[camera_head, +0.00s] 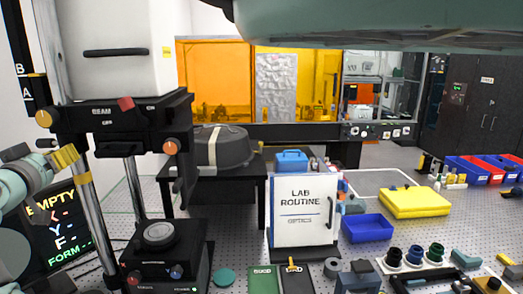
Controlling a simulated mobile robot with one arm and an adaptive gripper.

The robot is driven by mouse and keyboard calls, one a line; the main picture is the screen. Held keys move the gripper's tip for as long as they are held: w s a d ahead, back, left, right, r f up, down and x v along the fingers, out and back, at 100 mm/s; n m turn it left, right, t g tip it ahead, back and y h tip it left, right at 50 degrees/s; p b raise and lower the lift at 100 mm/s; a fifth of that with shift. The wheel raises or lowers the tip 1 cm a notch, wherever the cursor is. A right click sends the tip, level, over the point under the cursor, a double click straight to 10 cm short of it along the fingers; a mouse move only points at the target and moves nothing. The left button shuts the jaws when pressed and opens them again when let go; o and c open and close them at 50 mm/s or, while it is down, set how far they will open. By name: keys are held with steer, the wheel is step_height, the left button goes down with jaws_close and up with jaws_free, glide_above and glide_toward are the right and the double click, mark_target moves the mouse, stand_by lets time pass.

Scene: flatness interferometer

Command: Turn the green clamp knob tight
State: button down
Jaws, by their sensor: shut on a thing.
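My pale teal and white arm comes in at the left edge. Its end, my gripper (62,158), is at the left metal post (97,225) of the black instrument stand (122,112). The jaws are shut at the post, but their fingertips are too small to see clearly. I cannot make out the green clamp knob; the jaws and wrist cover the place where they grip. Gold parts show against the post there.
A dark screen (60,232) stands behind the post at lower left. A black base unit with a round stage (159,234) is right of it. A lab routine sign (303,212), blue bin (367,228) and yellow case (414,202) stand on the perforated table. A teal disc (223,276) lies in front.

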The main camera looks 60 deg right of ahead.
steer(key=n, duration=0.5)
steer(key=shift+a+r+n+b, duration=0.1)
steer(key=shift+n+b, duration=0.2)
steer(key=shift+n, duration=0.1)
steer(key=n+p, duration=0.1)
steer(key=n, duration=0.5)
stand_by(0.3)
steer(key=c, duration=0.6)
jaws_free()
steer(key=v, duration=1.2)
